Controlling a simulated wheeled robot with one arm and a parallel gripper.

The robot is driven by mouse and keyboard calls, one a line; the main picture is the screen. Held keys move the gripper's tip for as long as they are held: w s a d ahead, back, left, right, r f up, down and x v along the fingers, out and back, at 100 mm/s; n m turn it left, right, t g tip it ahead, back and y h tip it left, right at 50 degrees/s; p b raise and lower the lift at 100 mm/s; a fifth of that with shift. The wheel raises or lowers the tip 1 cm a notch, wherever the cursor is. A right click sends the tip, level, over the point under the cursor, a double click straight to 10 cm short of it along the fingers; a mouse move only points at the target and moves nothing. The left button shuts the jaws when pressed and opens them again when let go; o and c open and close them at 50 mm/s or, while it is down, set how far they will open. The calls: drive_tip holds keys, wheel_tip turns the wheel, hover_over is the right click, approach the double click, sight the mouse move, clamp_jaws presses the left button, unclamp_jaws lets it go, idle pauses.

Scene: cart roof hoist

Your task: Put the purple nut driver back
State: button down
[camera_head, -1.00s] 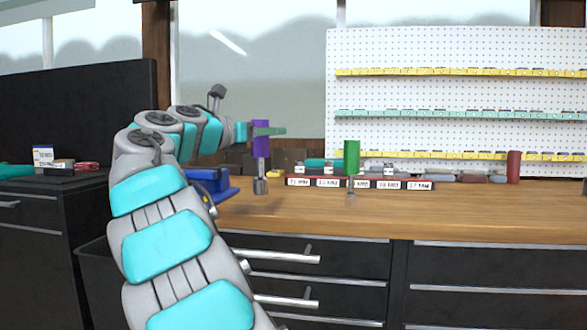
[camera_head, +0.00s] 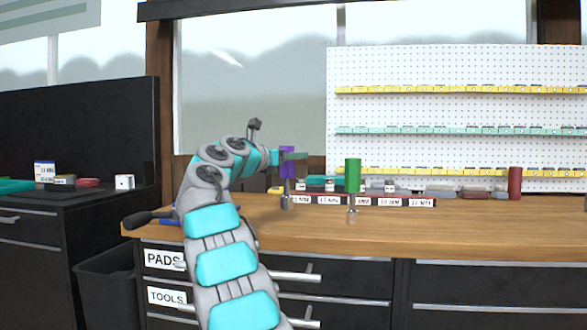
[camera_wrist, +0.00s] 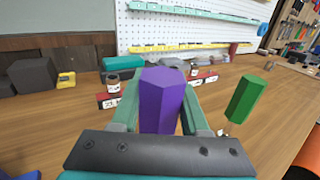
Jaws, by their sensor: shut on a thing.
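The purple nut driver (camera_head: 287,164) is upright in my gripper (camera_head: 290,156), its metal shaft hanging down in front of the left end of the labelled rack. In the wrist view its purple handle (camera_wrist: 162,100) sits between both fingers of my gripper (camera_wrist: 160,110). The labelled rack (camera_head: 345,201) is a low red and dark strip with white size labels on the bench; some small metal sockets stand on it. A green nut driver (camera_head: 353,176) stands upright right of the purple one, in front of the rack. Whether the purple shaft's tip touches anything is unclear.
The wooden bench (camera_head: 470,225) is clear at the front right. A red cylinder (camera_head: 515,183) stands at the back right before the white pegboard (camera_head: 455,110). Drawers labelled PADS and TOOLS (camera_head: 166,297) are under the bench. A black bin (camera_head: 105,290) stands left of them.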

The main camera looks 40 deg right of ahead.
drive_tip(key=shift+f+b, duration=0.7)
drive_tip(key=shift+f, duration=0.6)
drive_tip(key=shift+f, duration=0.2)
drive_tip(key=shift+c, duration=2)
unclamp_jaws()
drive_tip(key=s+a, duration=0.2)
drive_tip(key=a, duration=0.9)
drive_tip(key=shift+a, duration=0.4)
